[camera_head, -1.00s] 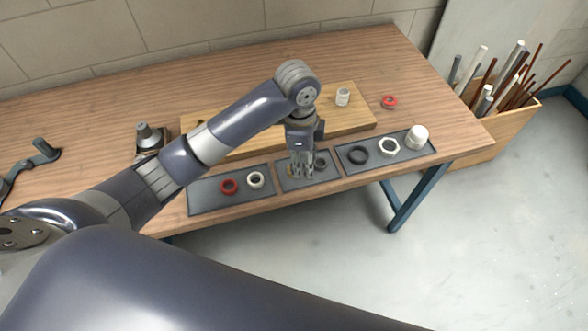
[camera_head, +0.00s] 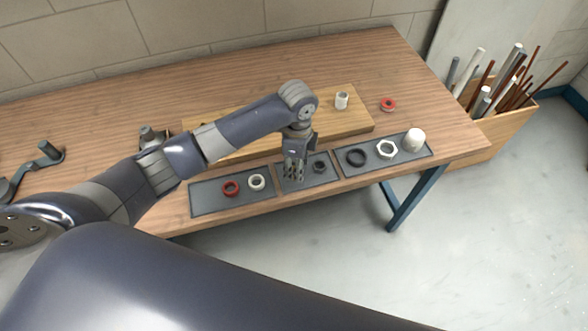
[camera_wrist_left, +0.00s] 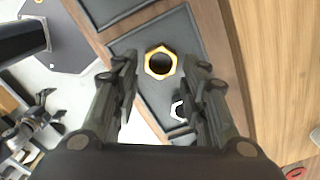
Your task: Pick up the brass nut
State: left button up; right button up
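The brass nut (camera_wrist_left: 147,62) is a golden hexagonal ring lying flat on a dark tray (camera_wrist_left: 139,40) in the left wrist view. My left gripper (camera_wrist_left: 158,66) is open there, with one finger to each side of the nut in the picture. The fingers appear nearer the camera than the nut, and I see no contact. In the head view my left gripper (camera_head: 294,174) points down over the middle tray (camera_head: 318,181) and hides the nut. My right gripper is not in view.
A dark ring (camera_head: 319,167) lies just right of the gripper. A wooden board (camera_head: 350,122) lies behind.

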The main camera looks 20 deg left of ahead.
pick_arm(q)
jog(key=shift+f, duration=1.05)
jog(key=c, duration=0.8)
jog(key=shift+c, duration=0.2)
